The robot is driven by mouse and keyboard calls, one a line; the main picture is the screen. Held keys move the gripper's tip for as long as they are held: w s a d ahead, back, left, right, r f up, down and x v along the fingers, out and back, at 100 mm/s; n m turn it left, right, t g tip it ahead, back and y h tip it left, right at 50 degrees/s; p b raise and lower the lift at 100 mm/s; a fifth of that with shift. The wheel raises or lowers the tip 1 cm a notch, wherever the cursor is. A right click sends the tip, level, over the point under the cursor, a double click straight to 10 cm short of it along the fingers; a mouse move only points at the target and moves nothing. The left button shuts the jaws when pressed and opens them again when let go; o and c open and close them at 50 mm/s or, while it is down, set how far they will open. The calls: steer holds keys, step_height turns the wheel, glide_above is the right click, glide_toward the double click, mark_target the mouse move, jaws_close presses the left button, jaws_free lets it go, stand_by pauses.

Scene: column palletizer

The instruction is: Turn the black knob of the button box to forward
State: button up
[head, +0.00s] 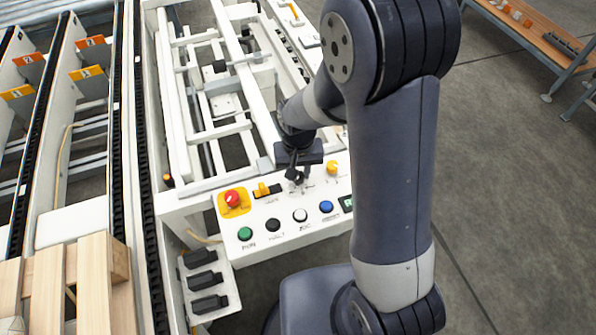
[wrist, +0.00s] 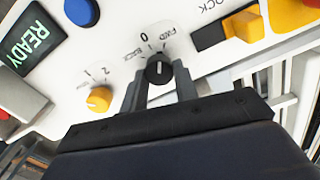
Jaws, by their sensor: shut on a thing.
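The white button box (head: 285,232) lies below my gripper (head: 297,176) in the head view. In the wrist view the black knob (wrist: 159,69) sits between the two fingertips of my gripper (wrist: 160,80), which is shut on it. A light mark on the knob points roughly up in that picture. I cannot tell exactly which mark the pointer meets. In the head view the gripper largely hides the knob.
The box also carries a red emergency stop (head: 233,198), a yellow knob (wrist: 99,99), a yellow switch (wrist: 245,24), a blue button (head: 326,207), green, black and white buttons, and a READY lamp (wrist: 32,42). White conveyor frames (head: 180,130) stand behind. Wooden boards (head: 95,275) lie lower left.

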steer(key=shift+m, duration=1.2)
steer(key=o, duration=1)
steer(key=shift+c, duration=0.2)
steer(key=shift+r, duration=0.1)
step_height(320, 180, up, 11)
steer(key=shift+f, duration=0.25)
step_height(320, 180, down, 11)
steer(key=shift+r, duration=0.15)
